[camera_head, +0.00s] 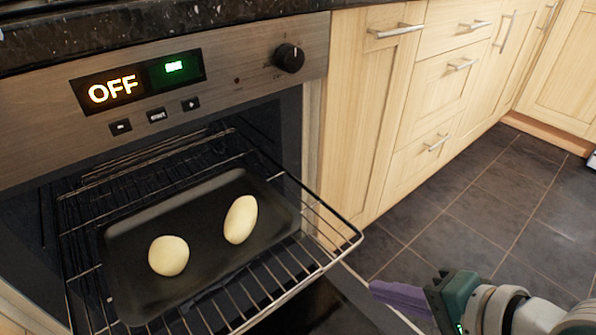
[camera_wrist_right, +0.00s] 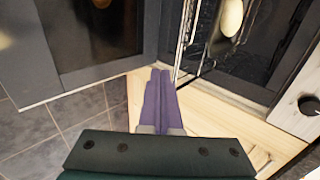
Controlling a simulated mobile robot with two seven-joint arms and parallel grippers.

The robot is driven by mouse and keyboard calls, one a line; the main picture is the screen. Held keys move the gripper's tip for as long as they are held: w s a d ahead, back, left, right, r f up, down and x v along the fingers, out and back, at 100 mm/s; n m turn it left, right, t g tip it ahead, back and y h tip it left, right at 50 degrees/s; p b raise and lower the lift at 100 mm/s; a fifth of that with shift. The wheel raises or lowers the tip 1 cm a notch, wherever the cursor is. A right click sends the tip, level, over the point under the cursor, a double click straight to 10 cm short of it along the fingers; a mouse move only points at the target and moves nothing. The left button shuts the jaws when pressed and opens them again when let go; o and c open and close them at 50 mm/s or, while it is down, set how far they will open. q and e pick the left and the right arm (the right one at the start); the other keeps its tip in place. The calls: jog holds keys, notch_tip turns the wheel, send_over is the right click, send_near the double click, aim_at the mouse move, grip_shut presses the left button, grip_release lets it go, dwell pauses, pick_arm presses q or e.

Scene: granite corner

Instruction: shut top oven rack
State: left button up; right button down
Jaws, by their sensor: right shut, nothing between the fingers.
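The top oven rack (camera_head: 318,246) is pulled out of the open oven. A dark baking tray (camera_head: 190,208) on it holds two pale dough pieces (camera_head: 240,219) (camera_head: 168,255). My right gripper (camera_head: 374,288) has purple fingers, shut and empty, just right of the rack's front right corner and apart from it in the head view. In the right wrist view, the shut fingers (camera_wrist_right: 160,74) point up beside the rack's wires (camera_wrist_right: 186,42), and one dough piece (camera_wrist_right: 232,16) shows. I cannot tell whether they touch the rack. My left gripper is out of view.
The oven door (camera_head: 312,308) is open below the rack; its dark glass also shows in the right wrist view (camera_wrist_right: 95,35). The control panel (camera_head: 215,75) reads OFF. Wooden cabinets (camera_head: 365,110) stand to the right. The tiled floor (camera_head: 485,205) there is clear.

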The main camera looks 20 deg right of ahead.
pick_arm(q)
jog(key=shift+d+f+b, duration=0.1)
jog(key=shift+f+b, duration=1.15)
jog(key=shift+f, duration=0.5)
pick_arm(e)
jog(key=w+a+f, duration=0.2)
jog(key=w, duration=0.4)
jog(key=shift+a+f, duration=0.15)
jog(key=shift+f, duration=0.1)
jog(key=shift+w, duration=0.1)
